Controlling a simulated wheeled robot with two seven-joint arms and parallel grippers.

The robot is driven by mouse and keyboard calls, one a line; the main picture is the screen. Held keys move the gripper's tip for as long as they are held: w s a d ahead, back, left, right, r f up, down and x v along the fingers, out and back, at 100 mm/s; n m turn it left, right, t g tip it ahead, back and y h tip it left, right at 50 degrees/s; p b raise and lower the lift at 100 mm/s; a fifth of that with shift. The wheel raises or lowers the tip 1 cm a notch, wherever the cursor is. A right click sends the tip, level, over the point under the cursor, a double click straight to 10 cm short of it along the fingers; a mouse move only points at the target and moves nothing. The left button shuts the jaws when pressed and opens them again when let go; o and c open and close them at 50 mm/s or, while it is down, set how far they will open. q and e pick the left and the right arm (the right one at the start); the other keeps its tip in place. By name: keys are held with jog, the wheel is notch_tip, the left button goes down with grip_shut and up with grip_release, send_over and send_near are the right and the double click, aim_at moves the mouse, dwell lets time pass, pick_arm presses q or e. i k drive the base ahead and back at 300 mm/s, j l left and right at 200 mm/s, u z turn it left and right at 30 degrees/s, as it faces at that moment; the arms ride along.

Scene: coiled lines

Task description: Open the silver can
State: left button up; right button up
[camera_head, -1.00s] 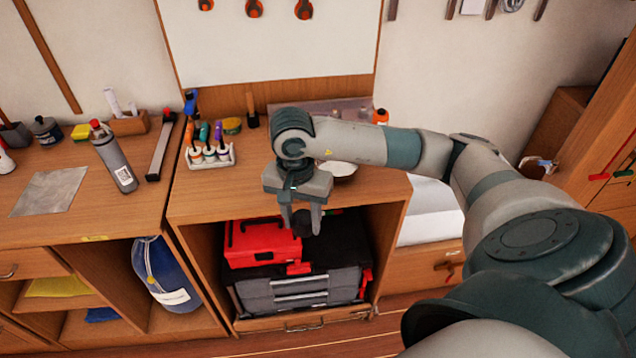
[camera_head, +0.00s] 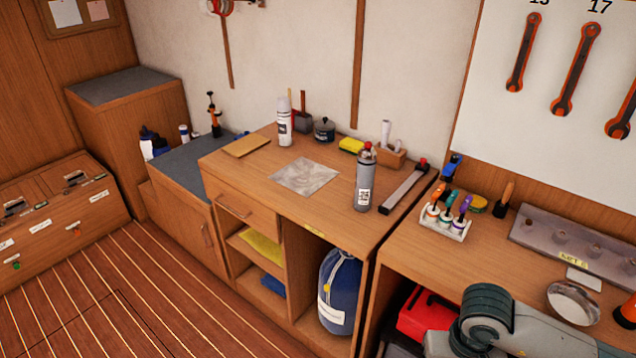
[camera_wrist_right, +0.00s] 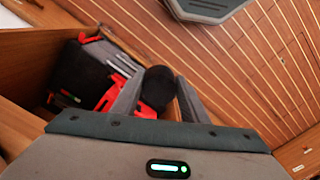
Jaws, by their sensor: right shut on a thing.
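The silver can (camera_head: 364,185) stands upright on the wooden bench in the head view. It is grey with a printed label, and its narrow top is red. My right gripper (camera_wrist_right: 158,82) shows in the right wrist view, its two fingers shut on a dark, round, cap-like thing (camera_wrist_right: 159,86). It is over the open compartment's front, and the floor shows beyond it. In the head view only part of my right arm shows at the bottom right, so the gripper is hidden there. My left gripper is not in view.
A white can (camera_head: 284,122) stands further back on the bench. A red-handled bar (camera_head: 404,189) lies right of the silver can, and a rack of small bottles (camera_head: 445,218) stands beyond it. A grey sheet (camera_head: 305,176) lies flat on the left. A red toolbox (camera_head: 425,312) sits below.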

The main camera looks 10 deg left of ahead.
aim_at(367, 160)
jog(key=i+j+u, duration=0.3)
jog(key=i+j, duration=0.3)
jog(key=j, duration=0.2)
jog(key=i+j+u, duration=0.3)
jog(key=i+j, duration=0.4)
